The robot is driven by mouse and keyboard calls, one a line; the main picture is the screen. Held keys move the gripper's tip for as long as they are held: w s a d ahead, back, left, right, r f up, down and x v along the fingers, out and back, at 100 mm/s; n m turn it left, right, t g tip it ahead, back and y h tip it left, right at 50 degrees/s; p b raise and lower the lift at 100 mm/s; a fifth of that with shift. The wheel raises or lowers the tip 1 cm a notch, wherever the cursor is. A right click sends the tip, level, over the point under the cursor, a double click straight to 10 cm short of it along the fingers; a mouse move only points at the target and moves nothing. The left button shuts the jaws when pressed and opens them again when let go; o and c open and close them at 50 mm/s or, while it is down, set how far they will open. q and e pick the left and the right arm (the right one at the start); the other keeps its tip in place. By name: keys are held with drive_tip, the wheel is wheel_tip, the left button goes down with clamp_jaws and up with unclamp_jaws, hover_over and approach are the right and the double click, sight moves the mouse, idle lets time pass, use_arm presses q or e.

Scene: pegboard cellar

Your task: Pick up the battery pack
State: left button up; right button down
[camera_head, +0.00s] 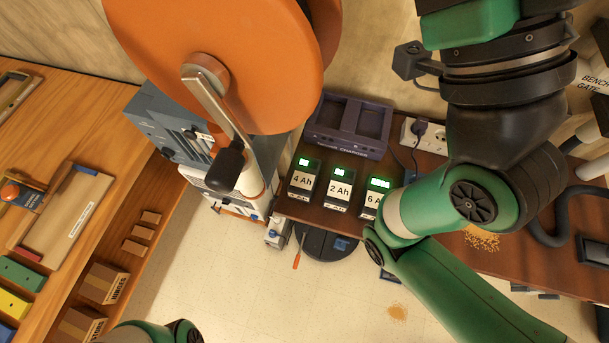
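Three dark battery packs with green lit displays and white labels stand in a row on the brown bench. The 4 Ah pack (304,179) is at the left, the 2 Ah pack (338,189) in the middle, and the 6 Ah pack (375,198) at the right. My green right arm crosses the right side and partly covers the 6 Ah pack's right edge. Neither gripper's fingers show. Only a small green part of my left arm shows at the bottom edge.
A dark charger (346,125) with empty bays sits behind the packs. A white power strip (425,136) with a plug is to its right. A large orange wheeled machine (225,55) with a crank stands left of the packs. A wooden bench (60,120) with boxes is at far left.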

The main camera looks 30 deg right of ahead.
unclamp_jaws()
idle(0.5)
